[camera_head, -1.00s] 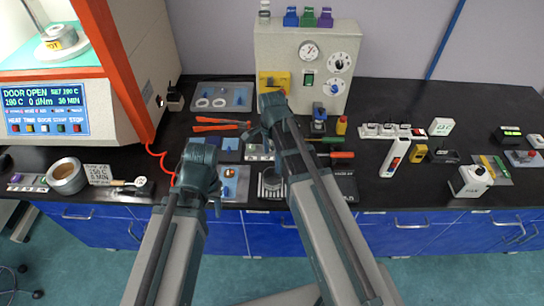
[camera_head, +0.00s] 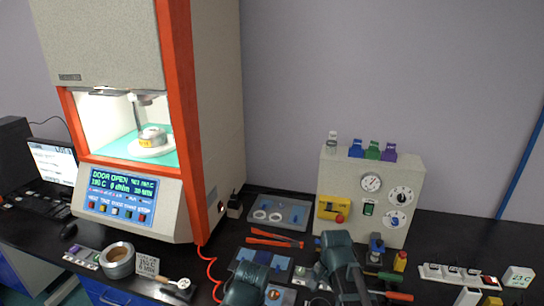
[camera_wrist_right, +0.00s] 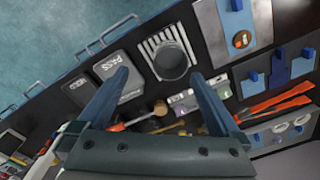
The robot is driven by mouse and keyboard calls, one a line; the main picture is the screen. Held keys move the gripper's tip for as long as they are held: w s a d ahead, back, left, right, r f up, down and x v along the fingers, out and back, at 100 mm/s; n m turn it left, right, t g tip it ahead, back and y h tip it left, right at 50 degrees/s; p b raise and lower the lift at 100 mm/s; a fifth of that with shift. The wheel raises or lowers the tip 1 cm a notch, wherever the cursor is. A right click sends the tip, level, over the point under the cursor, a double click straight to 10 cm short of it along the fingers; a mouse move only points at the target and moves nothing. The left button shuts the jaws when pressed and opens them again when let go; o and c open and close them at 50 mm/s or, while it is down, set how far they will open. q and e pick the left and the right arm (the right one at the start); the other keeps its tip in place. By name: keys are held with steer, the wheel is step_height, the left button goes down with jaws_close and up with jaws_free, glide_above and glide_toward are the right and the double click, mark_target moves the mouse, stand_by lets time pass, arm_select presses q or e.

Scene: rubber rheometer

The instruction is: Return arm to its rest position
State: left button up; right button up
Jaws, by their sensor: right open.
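My right gripper (camera_wrist_right: 161,78) is open and empty in the wrist view, its two blue fingers spread above the bench. A grey ribbed holder with a round hole (camera_wrist_right: 168,55) lies beyond and between the fingertips. In the head view the dark end of my right arm (camera_head: 342,262) is at the lower middle, in front of the control box. The dark end of my left arm (camera_head: 245,289) is at the bottom edge, to its left. The left fingers cannot be made out. No object shows in the right jaws.
The rheometer (camera_head: 150,205) stands at left with its chamber open and its panel reading DOOR OPEN. A control box with dials (camera_head: 370,190) stands at the back. Orange-handled tools (camera_head: 275,237), a grey tray (camera_head: 280,213) and a metal ring (camera_head: 117,260) lie on the bench (camera_head: 215,250).

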steer(key=s+a+n+h, duration=0.1)
steer(key=s+a+n, duration=0.9)
steer(key=n, duration=0.3)
steer(key=shift+s+a+n+g, duration=0.3)
steer(key=shift+s+n, duration=0.1)
steer(key=shift+s, duration=0.1)
